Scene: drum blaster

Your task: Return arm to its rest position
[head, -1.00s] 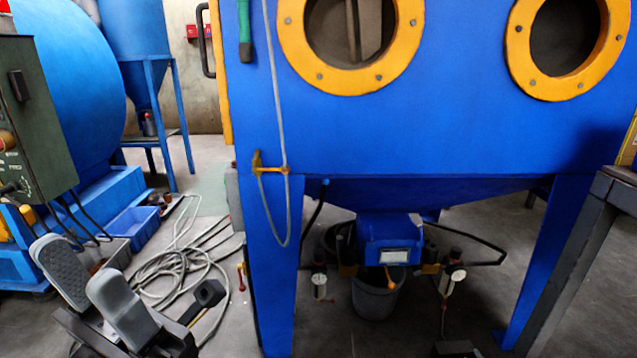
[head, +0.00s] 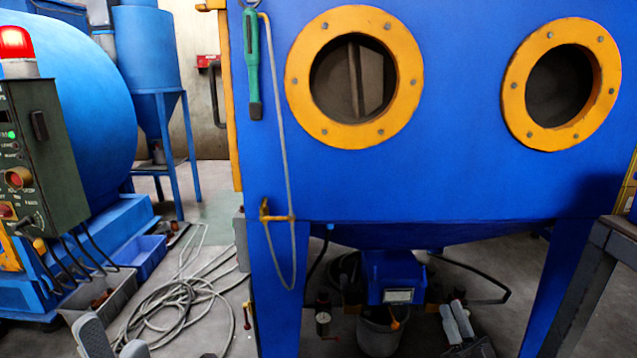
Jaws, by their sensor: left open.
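My left gripper (head: 113,343) shows at the bottom left edge in the head view. Its two grey finger pads stand apart with nothing between them, and the rest of it is cut off by the frame.
A control box (head: 45,150) with a lit red beacon (head: 17,43) stands at the left. Coiled grey hose (head: 180,305) lies on the floor near a grey bin (head: 105,297) and a blue bin (head: 140,255). A bucket (head: 380,335) sits under the cabinet. A dark metal frame (head: 590,270) stands at the right.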

